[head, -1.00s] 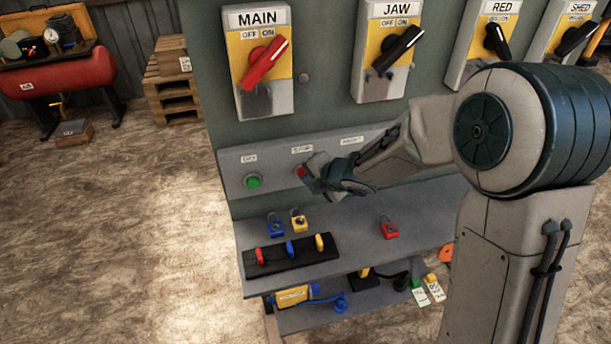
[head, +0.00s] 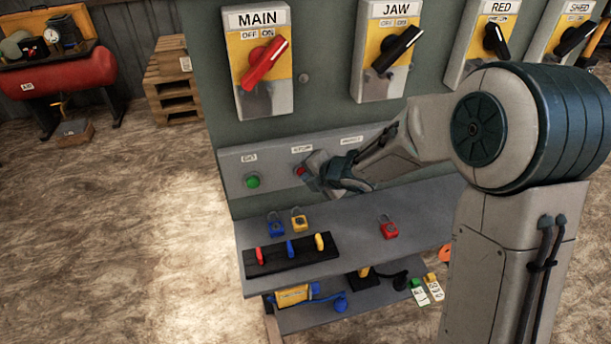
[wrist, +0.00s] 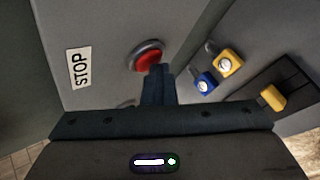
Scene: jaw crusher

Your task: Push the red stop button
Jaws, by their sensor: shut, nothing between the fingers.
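The red stop button (head: 300,170) sits on the grey control strip of the panel, partly covered by my gripper in the head view. In the wrist view the red button (wrist: 149,61) stands in a grey ring beside a label reading STOP (wrist: 79,68). My gripper (head: 312,178) is shut and empty, its fingertips at the button in the head view. In the wrist view the closed fingers (wrist: 156,72) overlap the button's lower right edge. I cannot tell whether they touch it.
A green button (head: 252,181) is left of the red one. Below, a shelf (head: 350,222) holds a blue padlock (head: 276,226), a yellow padlock (head: 299,221), a red padlock (head: 388,228) and a black rack (head: 290,259). Switch boxes, including MAIN (head: 259,60), hang above. Open floor lies left.

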